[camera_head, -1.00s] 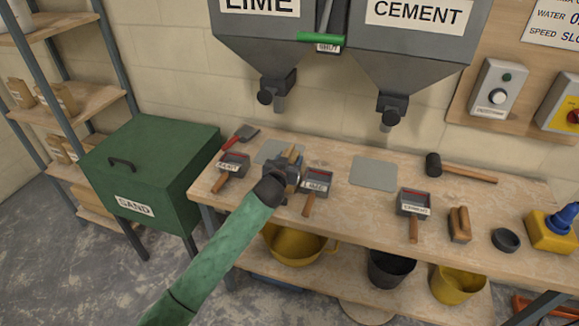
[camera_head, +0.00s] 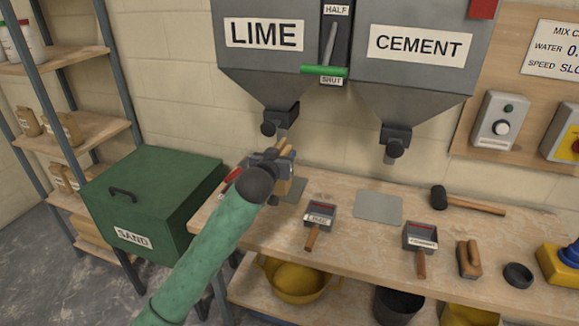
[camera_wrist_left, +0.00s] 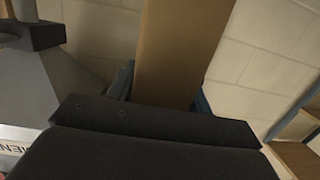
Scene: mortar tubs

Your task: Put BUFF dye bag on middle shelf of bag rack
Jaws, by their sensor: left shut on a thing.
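My left gripper (camera_head: 272,163) is shut on a brown paper bag (camera_head: 286,150), held up over the left end of the workbench. The bag also fills the space between the fingers in the left wrist view (camera_wrist_left: 182,50). No label on it can be read, so I cannot tell its dye from these frames. The bag rack (camera_head: 104,130) stands at the far left, well apart from the gripper. Its middle shelf (camera_head: 95,137) carries brown bags (camera_head: 70,129) at its left part, with bare board to their right. My right gripper is not in view.
A green SAND bin (camera_head: 160,195) stands between rack and bench. LIME (camera_head: 262,60) and CEMENT (camera_head: 415,70) hoppers hang above the bench (camera_head: 345,235). A lime scoop (camera_head: 319,218), a cement scoop (camera_head: 421,238) and a mallet (camera_head: 465,202) lie on the bench.

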